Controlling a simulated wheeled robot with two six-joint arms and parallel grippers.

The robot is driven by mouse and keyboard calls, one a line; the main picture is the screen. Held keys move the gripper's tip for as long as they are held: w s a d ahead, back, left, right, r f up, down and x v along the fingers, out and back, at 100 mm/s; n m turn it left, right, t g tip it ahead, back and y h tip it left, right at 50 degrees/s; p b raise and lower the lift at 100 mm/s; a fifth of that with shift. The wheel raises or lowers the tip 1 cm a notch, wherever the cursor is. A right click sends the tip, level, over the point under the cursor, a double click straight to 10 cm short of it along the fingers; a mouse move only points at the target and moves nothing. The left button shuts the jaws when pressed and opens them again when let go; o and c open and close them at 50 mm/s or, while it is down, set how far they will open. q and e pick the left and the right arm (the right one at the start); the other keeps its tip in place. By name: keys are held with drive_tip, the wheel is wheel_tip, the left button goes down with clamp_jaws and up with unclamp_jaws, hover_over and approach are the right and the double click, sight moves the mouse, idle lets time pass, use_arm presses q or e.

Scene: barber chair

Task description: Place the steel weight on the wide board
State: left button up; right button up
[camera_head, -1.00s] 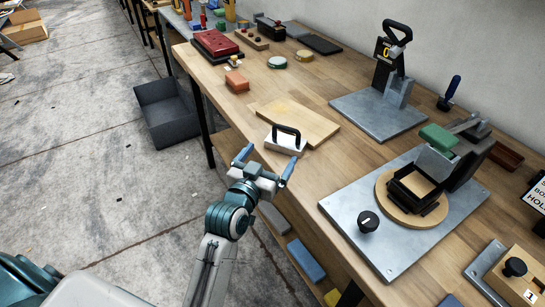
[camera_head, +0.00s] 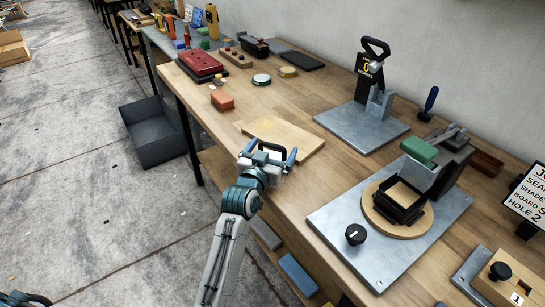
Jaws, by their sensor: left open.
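The steel weight (camera_head: 262,163) is a pale block with a black arched handle near the front edge of the workbench, mostly hidden behind my left gripper. The wide board (camera_head: 296,137) is a flat light wooden board lying on the bench just behind the weight. My left gripper (camera_head: 268,153) is open, with its blue fingers on either side of the handle. I cannot tell whether they touch it. My right gripper is not in view.
An orange block (camera_head: 222,99) lies left of the board. A metal-based stand (camera_head: 362,128) is behind it, and a metal plate with a round wooden disc (camera_head: 398,228) is to the right. A dark bin (camera_head: 152,132) stands on the floor. Bare bench lies between board and stand.

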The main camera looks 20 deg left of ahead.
use_arm(q)
drive_tip(key=shift+w, duration=0.25)
drive_tip(key=shift+s, duration=0.1)
drive_tip(key=c, duration=2)
drive_tip(key=shift+r, duration=0.2)
drive_tip(key=shift+c, duration=0.2)
drive_tip(key=shift+r, duration=0.15)
